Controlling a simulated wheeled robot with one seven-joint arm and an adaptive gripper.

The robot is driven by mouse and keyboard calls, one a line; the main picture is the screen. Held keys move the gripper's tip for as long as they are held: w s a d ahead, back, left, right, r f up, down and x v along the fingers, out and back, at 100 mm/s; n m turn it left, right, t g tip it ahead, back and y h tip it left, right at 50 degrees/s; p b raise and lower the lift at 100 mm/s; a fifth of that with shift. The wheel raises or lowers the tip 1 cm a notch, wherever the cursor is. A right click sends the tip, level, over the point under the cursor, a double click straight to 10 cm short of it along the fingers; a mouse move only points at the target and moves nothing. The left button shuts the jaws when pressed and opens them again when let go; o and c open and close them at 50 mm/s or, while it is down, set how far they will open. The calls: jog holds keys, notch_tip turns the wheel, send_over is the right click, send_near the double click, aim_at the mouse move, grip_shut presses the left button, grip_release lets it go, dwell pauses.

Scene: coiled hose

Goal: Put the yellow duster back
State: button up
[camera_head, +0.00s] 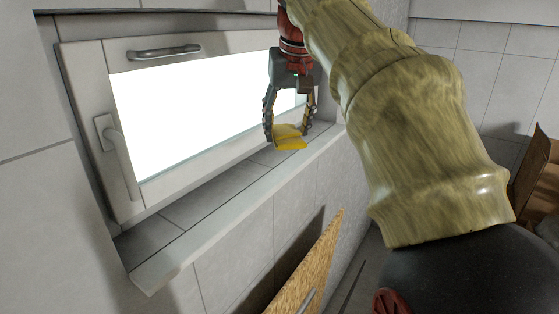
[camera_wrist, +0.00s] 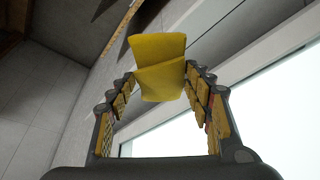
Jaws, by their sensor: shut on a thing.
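The yellow duster (camera_head: 289,137) is a folded yellow cloth. My gripper (camera_head: 290,122) points down in the head view and is shut on the duster, holding it between its two fingertips. The duster appears over the tiled window sill (camera_head: 185,212), towards its far end; I cannot tell whether it touches the sill. In the wrist view the duster (camera_wrist: 158,65) spans the gap between the fingertips of my gripper (camera_wrist: 160,82), and its fold runs across the middle.
A bright window (camera_head: 190,110) with a white frame and handle (camera_head: 118,150) stands behind the sill. The near part of the sill is bare. A wooden board (camera_head: 308,268) is below the sill, and a brown box (camera_head: 532,178) is at the right.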

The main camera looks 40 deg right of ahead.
jog(key=shift+w+d+f, duration=0.1)
jog(key=shift+d, duration=0.15)
jog(key=w+d+f, duration=0.2)
jog(key=w, duration=0.1)
jog(key=w+d+f+p, duration=0.1)
jog(key=w+f, duration=0.1)
jog(key=w, duration=0.1)
jog(key=w+d+f+p, duration=0.1)
jog(key=w+d+f, duration=0.1)
jog(key=w+f, duration=0.1)
jog(key=shift+w+d, duration=0.3)
jog(key=shift+w, duration=0.25)
jog(key=shift+w+d+f+p, duration=0.15)
jog(key=shift+w+f+p, duration=0.15)
jog(key=shift+f, duration=0.2)
jog(key=p+x, duration=0.1)
jog(key=x, duration=0.3)
jog(key=shift+d+f, duration=0.1)
jog(key=shift+f, duration=0.2)
jog(key=shift+s+f, duration=0.15)
jog(key=shift+f, duration=0.05)
jog(key=shift+f, duration=0.15)
jog(key=o, duration=1)
